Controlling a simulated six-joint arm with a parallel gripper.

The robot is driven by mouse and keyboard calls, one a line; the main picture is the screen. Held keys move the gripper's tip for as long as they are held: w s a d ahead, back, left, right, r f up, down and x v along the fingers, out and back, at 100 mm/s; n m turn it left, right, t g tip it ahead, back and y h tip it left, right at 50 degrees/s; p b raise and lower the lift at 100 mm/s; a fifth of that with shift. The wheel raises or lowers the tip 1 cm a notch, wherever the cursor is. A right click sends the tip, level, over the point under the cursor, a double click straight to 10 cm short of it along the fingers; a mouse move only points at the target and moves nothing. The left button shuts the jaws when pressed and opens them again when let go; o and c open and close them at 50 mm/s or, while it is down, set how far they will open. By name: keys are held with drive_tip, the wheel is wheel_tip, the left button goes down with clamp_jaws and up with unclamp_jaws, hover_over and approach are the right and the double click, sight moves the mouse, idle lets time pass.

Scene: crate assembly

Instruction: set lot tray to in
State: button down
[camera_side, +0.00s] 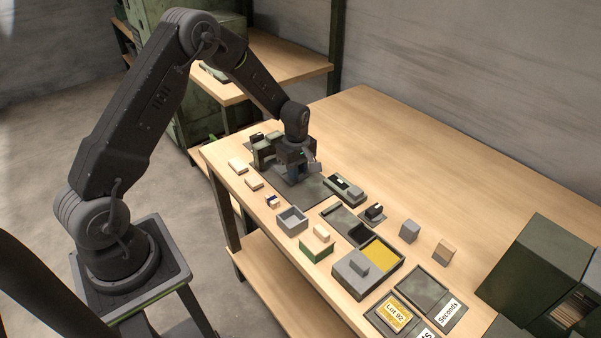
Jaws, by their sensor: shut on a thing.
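A card reading "Lot 92" (396,311) with a yellow field lies in a dark, flat tray (375,318) at the table's front right. I cannot tell for sure whether this is the lot tray. My gripper (299,171) points down over a dark grey plate (318,190) at the far left of the table. It is shut on a small dark thing that its fingers mostly hide. The held thing's shape, and whether it touches the plate, cannot be made out.
A grey box (340,287) holds a grey knobbed block and a yellow area. Small blocks, an open grey box (291,220) and a "Seconds" tray (426,284) stand nearby. Dark green crates (535,262) fill the right edge. The table's back is clear.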

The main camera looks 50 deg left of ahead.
drive_tip(key=c, duration=1)
unclamp_jaws()
drive_tip(key=shift+c, duration=0.2)
wheel_tip(320, 180, up, 14)
drive_tip(key=shift+f, duration=0.1)
drive_tip(key=f, duration=1.4)
drive_tip(key=shift+d, duration=0.25)
